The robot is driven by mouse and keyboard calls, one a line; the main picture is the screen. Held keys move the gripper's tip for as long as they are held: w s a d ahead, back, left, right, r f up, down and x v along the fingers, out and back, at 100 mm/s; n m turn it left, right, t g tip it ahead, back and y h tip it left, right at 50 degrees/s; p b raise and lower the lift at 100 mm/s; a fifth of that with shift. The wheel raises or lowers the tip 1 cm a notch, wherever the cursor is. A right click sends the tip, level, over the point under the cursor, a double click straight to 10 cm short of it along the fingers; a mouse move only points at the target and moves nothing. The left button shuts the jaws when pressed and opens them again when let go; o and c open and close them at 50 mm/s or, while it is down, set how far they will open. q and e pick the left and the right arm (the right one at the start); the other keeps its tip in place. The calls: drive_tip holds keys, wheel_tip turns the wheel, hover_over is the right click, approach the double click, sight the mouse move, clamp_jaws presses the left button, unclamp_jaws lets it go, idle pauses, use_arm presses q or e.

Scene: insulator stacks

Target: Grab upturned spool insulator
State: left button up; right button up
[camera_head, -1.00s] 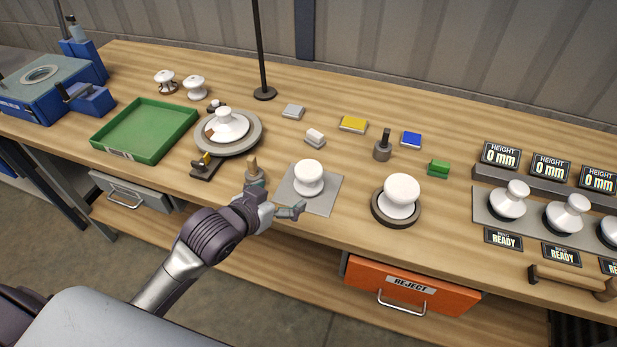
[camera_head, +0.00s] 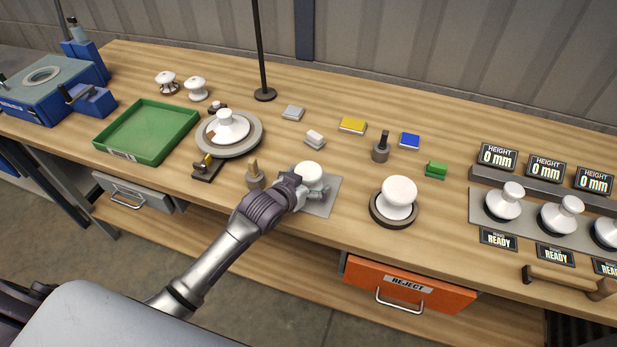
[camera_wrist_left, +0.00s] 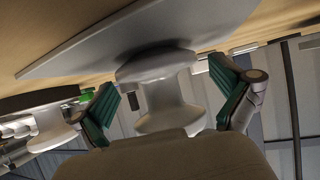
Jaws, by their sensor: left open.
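A white spool insulator (camera_head: 309,174) stands on a grey square mat (camera_head: 326,203) in the middle of the bench. My left gripper (camera_head: 306,192) is at this insulator, on its near side, and covers its lower part in the head view. In the left wrist view the insulator (camera_wrist_left: 166,95) sits between the two green-padded fingers. The fingers are open, with a gap on each side of it. The right gripper is not in view.
Another white insulator (camera_head: 398,191) stands on a dark round base to the right. A wooden-handled tool (camera_head: 254,176) stands just left of the mat. A green tray (camera_head: 147,132) and a round turntable (camera_head: 229,135) lie further left. An orange reject drawer (camera_head: 408,287) is below the edge.

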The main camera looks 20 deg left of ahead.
use_arm(q)
drive_tip(key=shift+c, duration=0.3)
drive_tip(key=c, duration=1.3)
drive_tip(key=shift+c, duration=0.7)
drive_tip(key=shift+r, duration=0.15)
